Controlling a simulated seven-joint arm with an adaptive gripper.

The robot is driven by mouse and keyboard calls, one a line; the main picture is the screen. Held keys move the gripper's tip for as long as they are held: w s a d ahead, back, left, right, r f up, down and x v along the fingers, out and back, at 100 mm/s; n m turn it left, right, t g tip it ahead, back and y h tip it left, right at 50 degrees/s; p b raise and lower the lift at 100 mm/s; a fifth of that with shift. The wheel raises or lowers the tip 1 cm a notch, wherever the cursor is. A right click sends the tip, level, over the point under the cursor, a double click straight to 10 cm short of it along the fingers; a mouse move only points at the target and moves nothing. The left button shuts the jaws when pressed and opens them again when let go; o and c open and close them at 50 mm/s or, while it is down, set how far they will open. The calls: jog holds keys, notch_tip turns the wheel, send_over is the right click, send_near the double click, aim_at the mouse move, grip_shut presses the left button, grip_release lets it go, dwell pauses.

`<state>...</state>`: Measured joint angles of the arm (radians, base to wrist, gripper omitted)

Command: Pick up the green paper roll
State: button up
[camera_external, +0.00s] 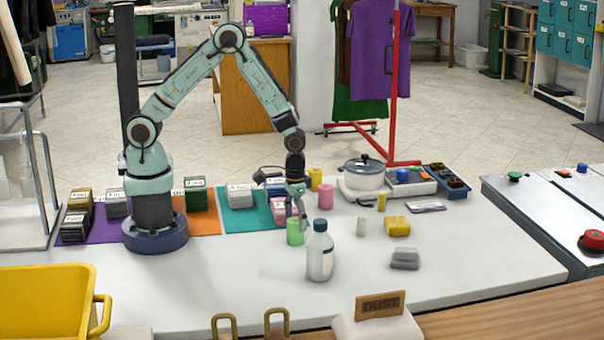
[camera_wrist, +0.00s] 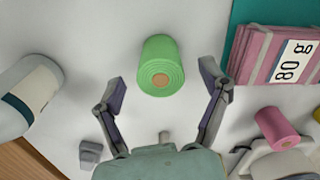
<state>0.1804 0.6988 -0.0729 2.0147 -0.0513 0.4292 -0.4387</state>
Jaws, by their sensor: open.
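The green paper roll (camera_external: 295,232) stands upright on the white table, just left of a white bottle. In the wrist view the green roll (camera_wrist: 161,66) lies ahead of my gripper, between the lines of its two fingers, with its round end and brown core showing. My gripper (camera_external: 297,196) is above and close to the roll in the external view. In the wrist view my gripper (camera_wrist: 165,85) has its fingers spread wide and empty. I cannot tell whether a finger touches the roll.
A white bottle with a dark cap (camera_external: 320,252) stands close by. Pink stacked cloths (camera_wrist: 278,55) lie on a teal mat (camera_external: 238,219). The table front is mostly clear.

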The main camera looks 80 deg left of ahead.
aim_at(295, 220)
jog(key=shift+f, duration=1.75)
jog(key=c, duration=1.2)
jog(key=shift+r, duration=0.1)
jog(key=shift+c, duration=0.2)
